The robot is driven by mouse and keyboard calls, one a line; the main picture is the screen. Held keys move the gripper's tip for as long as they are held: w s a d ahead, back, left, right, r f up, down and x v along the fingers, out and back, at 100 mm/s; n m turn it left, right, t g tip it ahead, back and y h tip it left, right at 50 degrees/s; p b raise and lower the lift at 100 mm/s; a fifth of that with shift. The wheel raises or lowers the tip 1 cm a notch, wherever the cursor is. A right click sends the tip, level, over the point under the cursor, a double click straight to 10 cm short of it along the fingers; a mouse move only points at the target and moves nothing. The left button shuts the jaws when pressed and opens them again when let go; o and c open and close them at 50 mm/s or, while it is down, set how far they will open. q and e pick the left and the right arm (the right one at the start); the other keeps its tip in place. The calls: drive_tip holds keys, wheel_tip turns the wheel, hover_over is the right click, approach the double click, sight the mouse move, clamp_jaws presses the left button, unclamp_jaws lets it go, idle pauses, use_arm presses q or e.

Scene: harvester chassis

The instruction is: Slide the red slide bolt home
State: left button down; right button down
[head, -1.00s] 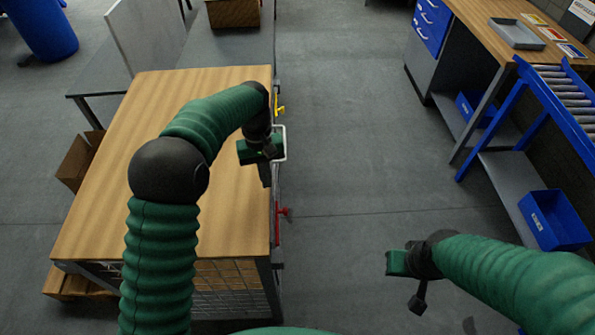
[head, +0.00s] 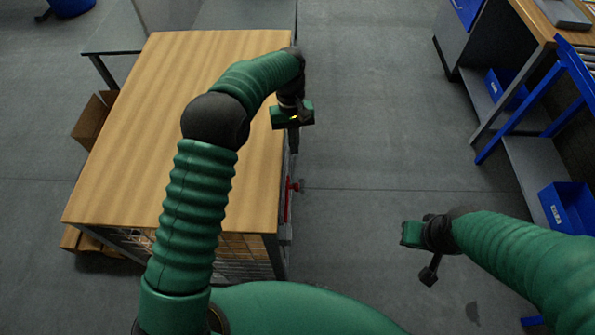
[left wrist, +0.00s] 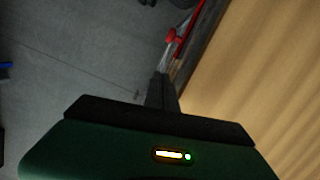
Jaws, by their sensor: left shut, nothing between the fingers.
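The red slide bolt (head: 289,192) is on the right side of the wooden-topped bench (head: 150,150), just below the top's edge. Its red knob sticks out to the right. In the left wrist view, the red knob (left wrist: 174,38) and a red bar lie beyond the fingertips, along the bench edge. My left gripper (head: 294,146) points down beside the bench edge, its fingers closed and empty. It is apart from the knob in the picture, on its far side. My right gripper (head: 408,234) hangs over the floor at right, away from the bolt; its fingers do not show clearly.
Wire mesh (head: 210,265) closes the bench's near side. The floor (head: 370,130) right of the bench is open. A rack with a blue bin (head: 570,212) stands at far right. A cardboard box (head: 92,122) sits left of the bench.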

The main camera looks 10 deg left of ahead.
use_arm(q)
drive_tip(key=s+d+f, duration=0.2)
drive_tip(key=s+f, duration=0.3)
drive_tip(key=f, duration=0.1)
drive_tip(key=shift+f+p, duration=0.3)
drive_tip(key=shift+p, duration=0.1)
use_arm(e)
drive_tip(key=shift+s+a+r, duration=0.1)
drive_tip(key=shift+r, duration=0.35)
use_arm(q)
drive_tip(key=shift+w+a, duration=0.1)
drive_tip(key=shift+a, duration=0.05)
use_arm(e)
drive_tip(key=shift+a, duration=0.1)
